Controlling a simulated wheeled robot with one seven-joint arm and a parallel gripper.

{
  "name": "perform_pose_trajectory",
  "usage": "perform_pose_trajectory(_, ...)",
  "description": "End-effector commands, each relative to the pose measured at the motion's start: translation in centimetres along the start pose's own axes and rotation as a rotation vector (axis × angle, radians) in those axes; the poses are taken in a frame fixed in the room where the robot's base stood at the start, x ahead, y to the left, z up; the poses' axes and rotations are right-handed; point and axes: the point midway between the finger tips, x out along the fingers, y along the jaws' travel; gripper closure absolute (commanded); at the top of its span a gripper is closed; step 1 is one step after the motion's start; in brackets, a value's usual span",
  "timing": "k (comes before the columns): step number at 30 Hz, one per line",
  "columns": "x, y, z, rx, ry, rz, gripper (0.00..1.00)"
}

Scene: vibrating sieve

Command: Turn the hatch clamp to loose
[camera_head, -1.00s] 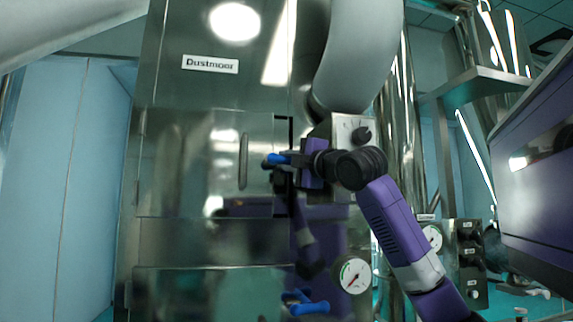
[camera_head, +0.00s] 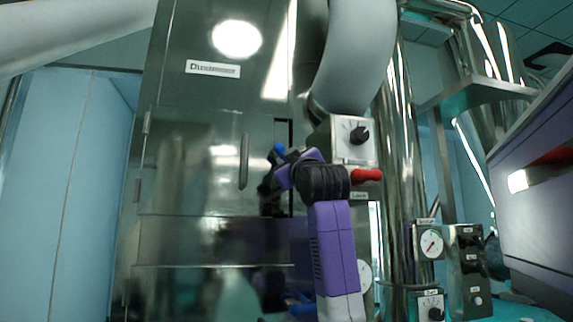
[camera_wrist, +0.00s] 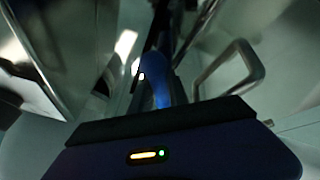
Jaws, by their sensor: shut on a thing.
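The hatch (camera_head: 190,165) is a steel door on the front of the cabinet, and it looks closed. The hatch clamp (camera_head: 279,149) has a blue handle at the hatch's right edge, and its tip points up and left. My gripper (camera_head: 277,168) is shut on the clamp handle. My wrist hides most of the clamp in the head view. In the wrist view the blue clamp handle (camera_wrist: 155,72) stands at the middle, between my jaws. The jaw tips are dark and hard to make out there.
A vertical bar handle (camera_head: 243,161) is on the hatch, left of my gripper. Another blue handle (camera_head: 302,309) is below, partly behind my arm.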

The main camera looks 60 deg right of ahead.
Motion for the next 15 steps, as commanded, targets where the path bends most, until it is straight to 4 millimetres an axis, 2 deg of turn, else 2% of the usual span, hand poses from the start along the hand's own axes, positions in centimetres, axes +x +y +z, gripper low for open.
perform_pose_trajectory(1,0.0,-0.46,0.12,0.044,-0.012,0.01,1.0)
perform_pose_trajectory(15,0.08,-0.28,0.06,0.395,-0.091,0.158,1.0)
